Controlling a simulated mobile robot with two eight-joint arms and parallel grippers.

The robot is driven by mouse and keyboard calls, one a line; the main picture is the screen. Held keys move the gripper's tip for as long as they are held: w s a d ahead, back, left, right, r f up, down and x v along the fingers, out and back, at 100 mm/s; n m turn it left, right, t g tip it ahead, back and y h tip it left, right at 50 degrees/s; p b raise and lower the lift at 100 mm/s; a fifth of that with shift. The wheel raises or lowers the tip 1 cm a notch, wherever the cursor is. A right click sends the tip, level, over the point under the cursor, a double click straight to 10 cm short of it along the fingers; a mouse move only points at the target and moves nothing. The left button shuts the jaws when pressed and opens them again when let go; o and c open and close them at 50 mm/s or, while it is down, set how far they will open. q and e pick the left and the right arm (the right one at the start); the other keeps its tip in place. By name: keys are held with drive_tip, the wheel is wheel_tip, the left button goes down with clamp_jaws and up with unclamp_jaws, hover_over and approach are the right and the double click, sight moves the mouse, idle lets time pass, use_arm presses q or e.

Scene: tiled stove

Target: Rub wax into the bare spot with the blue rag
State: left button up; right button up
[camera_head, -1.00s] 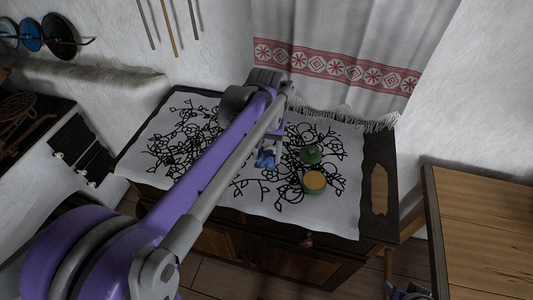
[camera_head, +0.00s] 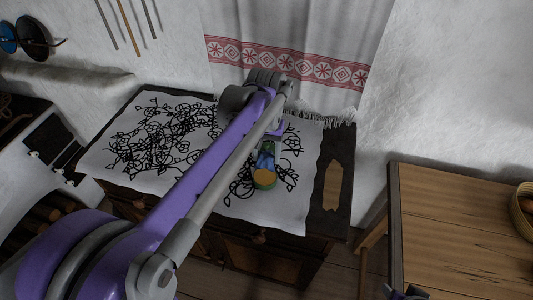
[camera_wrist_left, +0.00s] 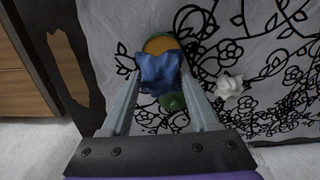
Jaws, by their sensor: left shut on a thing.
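My left gripper (camera_head: 267,150) is shut on the blue rag (camera_wrist_left: 160,74), which hangs crumpled between its fingers. In the head view the rag (camera_head: 266,161) is just behind the open wax tin (camera_head: 264,180), a round green tin with yellow-orange wax. In the wrist view the rag overlaps the near edge of the tin (camera_wrist_left: 160,43); I cannot tell whether they touch. The green lid (camera_wrist_left: 173,103) lies partly hidden under the rag. The bare spot (camera_head: 332,187) is a pale wood patch on the dark chest top, right of the cloth; it also shows in the wrist view (camera_wrist_left: 68,66).
A white cloth with black scrollwork (camera_head: 280,212) covers most of the chest. A white crumpled thing (camera_wrist_left: 230,86) lies on it. A wooden table (camera_head: 455,220) with a basket (camera_head: 524,208) stands right. A fringed curtain (camera_head: 290,60) hangs behind. A purple part of mine shows bottom right.

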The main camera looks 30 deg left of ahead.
sight(265, 176)
use_arm(q)
drive_tip(key=shift+s+a+f+b, duration=0.15)
drive_tip(key=shift+f+b, duration=0.2)
drive_tip(key=shift+f, duration=0.2)
drive_tip(key=shift+w+a+f+b, duration=0.1)
drive_tip(key=shift+f+b, duration=0.2)
drive_tip(key=shift+f, duration=0.25)
drive_tip(key=shift+d+f+b, duration=0.1)
drive_tip(key=shift+f+b, duration=1.15)
drive_tip(key=shift+f, duration=0.65)
use_arm(e)
drive_tip(key=shift+s+a+f, duration=0.1)
drive_tip(key=shift+s+f, duration=0.15)
drive_tip(key=shift+f, duration=0.5)
drive_tip(key=shift+s+a+f, duration=0.1)
drive_tip(key=shift+s+f, duration=0.1)
drive_tip(key=shift+f, duration=0.6)
drive_tip(key=shift+s+f, duration=0.25)
drive_tip(key=shift+f, duration=0.5)
use_arm(q)
drive_tip(key=shift+f, duration=0.55)
use_arm(e)
drive_tip(key=shift+s+f, duration=0.1)
drive_tip(key=shift+f, duration=0.2)
drive_tip(key=shift+r, duration=0.1)
